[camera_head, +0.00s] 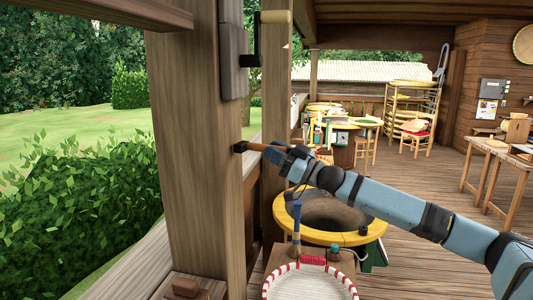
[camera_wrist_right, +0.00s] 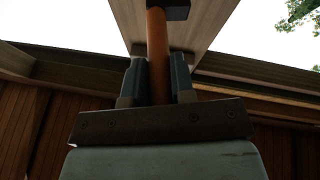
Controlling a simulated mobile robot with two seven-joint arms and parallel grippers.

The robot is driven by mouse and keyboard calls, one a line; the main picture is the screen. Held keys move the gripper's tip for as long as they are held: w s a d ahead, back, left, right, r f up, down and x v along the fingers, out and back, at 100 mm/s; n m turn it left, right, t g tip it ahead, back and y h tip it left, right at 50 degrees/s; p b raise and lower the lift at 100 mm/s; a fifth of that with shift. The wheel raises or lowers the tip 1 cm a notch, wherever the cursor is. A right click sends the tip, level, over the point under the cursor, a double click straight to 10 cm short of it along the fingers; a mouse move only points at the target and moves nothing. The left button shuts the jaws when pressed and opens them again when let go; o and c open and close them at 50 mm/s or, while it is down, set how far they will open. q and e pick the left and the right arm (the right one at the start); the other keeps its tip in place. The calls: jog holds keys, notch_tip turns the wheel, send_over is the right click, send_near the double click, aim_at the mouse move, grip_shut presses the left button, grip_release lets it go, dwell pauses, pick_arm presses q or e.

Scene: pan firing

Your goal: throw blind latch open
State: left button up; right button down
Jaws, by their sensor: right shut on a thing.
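The latch's orange-brown wooden handle (camera_head: 258,147) sticks out sideways from a dark metal mount (camera_head: 240,147) on the thick wooden post (camera_head: 195,130). My right gripper (camera_head: 280,154) reaches in from the right and is shut on the handle. In the right wrist view the handle (camera_wrist_right: 158,55) stands between the two fingers of my right gripper (camera_wrist_right: 158,80), with the dark mount (camera_wrist_right: 168,8) at its far end. The fingers hide part of the handle. My left gripper is not in view.
A crank with a pale grip (camera_head: 275,17) is mounted higher on the post. Below my right arm are a round yellow-rimmed basin (camera_head: 372,232) and a red-and-white rimmed basket (camera_head: 275,272). Tables and a rack (camera_head: 412,105) stand farther back. Open wooden floor (camera_head: 425,185) lies to the right.

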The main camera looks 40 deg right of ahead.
jog(key=shift+w+d+y, duration=0.1)
jog(key=shift+y, duration=0.2)
jog(key=c, duration=1)
grip_release()
jog(key=shift+o, duration=0.2)
jog(key=shift+s+d+f+b, duration=0.4)
jog(key=shift+s+f+b, duration=0.05)
jog(key=shift+s+f, duration=0.15)
jog(key=v, duration=1.2)
jog(key=shift+s+r+b, duration=0.15)
jog(key=shift+r+b, duration=0.2)
jog(key=shift+b, duration=0.1)
